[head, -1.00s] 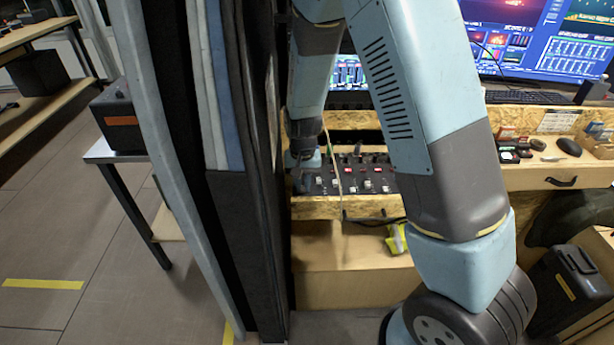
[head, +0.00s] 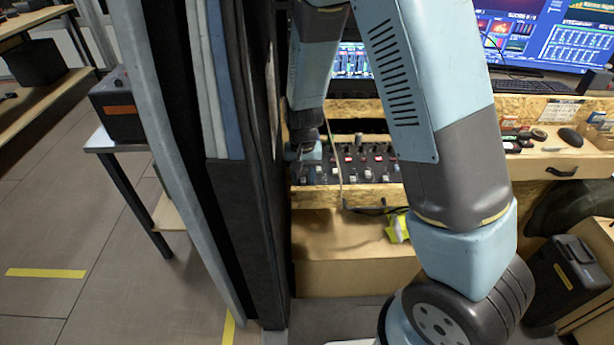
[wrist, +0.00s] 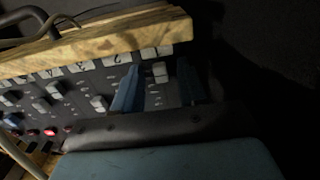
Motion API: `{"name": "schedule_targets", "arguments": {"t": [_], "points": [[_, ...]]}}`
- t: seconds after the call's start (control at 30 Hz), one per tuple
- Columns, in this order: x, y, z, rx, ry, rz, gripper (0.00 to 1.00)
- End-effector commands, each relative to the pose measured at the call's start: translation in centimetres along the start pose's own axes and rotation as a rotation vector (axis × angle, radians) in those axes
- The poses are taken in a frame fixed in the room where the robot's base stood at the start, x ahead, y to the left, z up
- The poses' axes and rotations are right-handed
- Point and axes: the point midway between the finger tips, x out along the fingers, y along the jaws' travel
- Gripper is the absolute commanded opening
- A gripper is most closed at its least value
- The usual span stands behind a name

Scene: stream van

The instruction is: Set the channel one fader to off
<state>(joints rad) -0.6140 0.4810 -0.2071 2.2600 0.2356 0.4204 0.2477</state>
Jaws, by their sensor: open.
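The mixer panel (head: 345,172) lies on the desk in the head view, with several pale fader caps and red buttons. My gripper (head: 303,150) reaches down over its left end; the arm partly hides it. In the wrist view the panel appears turned around. My gripper (wrist: 158,68) is open, with one blue finger on each side of the end fader's pale cap (wrist: 160,72), which looks like channel one. The cap sits near the numbered label strip. I cannot tell whether a finger touches it. Another fader cap (wrist: 98,103) is left of the fingers.
A wooden rail (wrist: 95,40) runs along the panel's edge. A dark padded partition (head: 245,230) stands close left of the arm. Monitors (head: 545,35) stand behind the desk, and a cable hangs in front of the panel.

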Motion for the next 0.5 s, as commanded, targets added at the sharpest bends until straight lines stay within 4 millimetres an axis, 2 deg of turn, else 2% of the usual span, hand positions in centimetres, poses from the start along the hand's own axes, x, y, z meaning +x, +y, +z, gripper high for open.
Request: {"name": "schedule_targets", "arguments": {"t": [0.17,0.5], "points": [[-1.5,-0.1,-0.1,-0.001,0.003,-0.002,0.41],[-7.3,-0.1,-0.1,-0.001,0.004,-0.003,0.41]]}}
